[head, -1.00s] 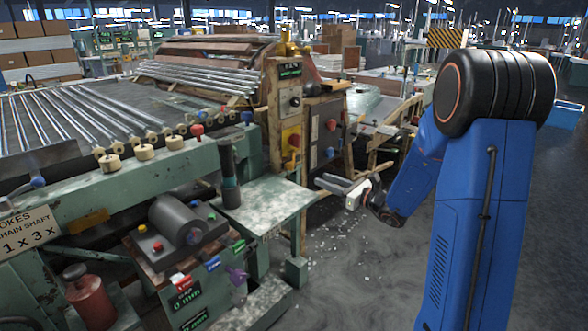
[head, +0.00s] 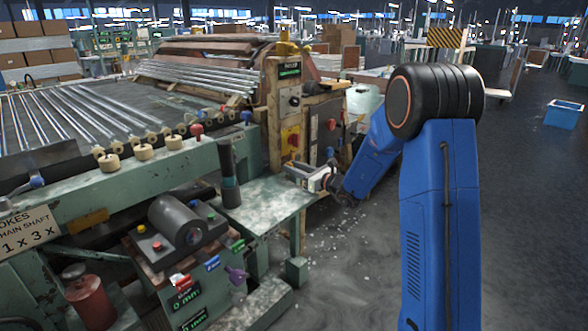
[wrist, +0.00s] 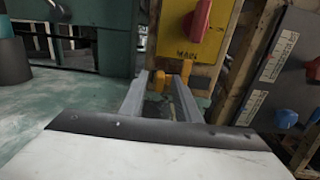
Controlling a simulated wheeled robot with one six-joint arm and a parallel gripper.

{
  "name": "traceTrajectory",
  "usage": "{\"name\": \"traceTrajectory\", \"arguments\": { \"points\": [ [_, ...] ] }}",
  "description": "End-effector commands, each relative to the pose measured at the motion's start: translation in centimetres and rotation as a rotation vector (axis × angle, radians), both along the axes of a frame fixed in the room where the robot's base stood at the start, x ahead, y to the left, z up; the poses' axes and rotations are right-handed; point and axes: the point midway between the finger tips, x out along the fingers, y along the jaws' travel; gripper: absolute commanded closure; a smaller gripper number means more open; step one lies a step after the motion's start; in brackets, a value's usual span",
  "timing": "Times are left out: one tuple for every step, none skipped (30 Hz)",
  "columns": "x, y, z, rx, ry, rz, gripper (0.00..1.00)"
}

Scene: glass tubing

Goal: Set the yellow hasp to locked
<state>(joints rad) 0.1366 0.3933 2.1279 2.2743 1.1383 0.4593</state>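In the wrist view a yellow panel (wrist: 176,42) carries a red handle (wrist: 200,20) and a label that seems to read "MAIN". At its lower edge are small orange-yellow pieces, seemingly the yellow hasp (wrist: 158,80); which position it is in I cannot tell. My gripper (wrist: 161,82) is open, its two grey fingers pointing at the hasp, which shows between and beyond the fingertips. I see no contact. In the head view my gripper (head: 289,168) is just below the yellow panel (head: 290,136); the hasp is too small to make out there.
A grey box (wrist: 295,75) with red and blue knobs stands right of the panel. A pale green table (head: 265,200) lies below my gripper, with a dark cylinder (head: 230,175) at its left. Open floor (head: 345,260) lies in front.

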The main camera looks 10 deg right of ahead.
Motion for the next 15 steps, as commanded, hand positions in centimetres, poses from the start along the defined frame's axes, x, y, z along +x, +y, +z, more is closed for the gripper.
{"name": "traceTrajectory", "arguments": {
  "points": [
    [0.13, 0.09, -0.02, 0.000, 0.000, 0.000, 0.70],
    [0.18, 0.12, -0.02, 0.000, 0.000, 0.000, 0.70],
    [0.20, 0.13, -0.02, 0.000, 0.000, 0.000, 0.70],
    [0.22, 0.14, -0.02, 0.000, 0.000, 0.000, 0.70],
    [0.22, 0.14, -0.02, 0.000, 0.000, 0.000, 0.70],
    [0.21, 0.14, -0.02, 0.000, 0.000, 0.000, 0.70],
    [0.21, 0.14, -0.02, 0.000, 0.000, 0.000, 0.70],
    [0.20, 0.13, -0.02, 0.000, 0.000, 0.000, 0.70],
    [0.20, 0.13, -0.02, 0.000, 0.000, 0.000, 0.70],
    [0.20, 0.13, -0.02, 0.000, 0.000, 0.000, 0.75],
    [0.20, 0.13, -0.02, 0.000, 0.000, 0.000, 0.82],
    [0.20, 0.13, -0.02, 0.000, 0.000, 0.000, 0.92],
    [0.20, 0.13, -0.02, 0.000, 0.000, 0.000, 0.99],
    [0.19, 0.14, -0.02, 0.000, 0.000, 0.000, 1.00],
    [0.19, 0.13, -0.02, 0.000, 0.000, 0.000, 1.00]
  ]
}}
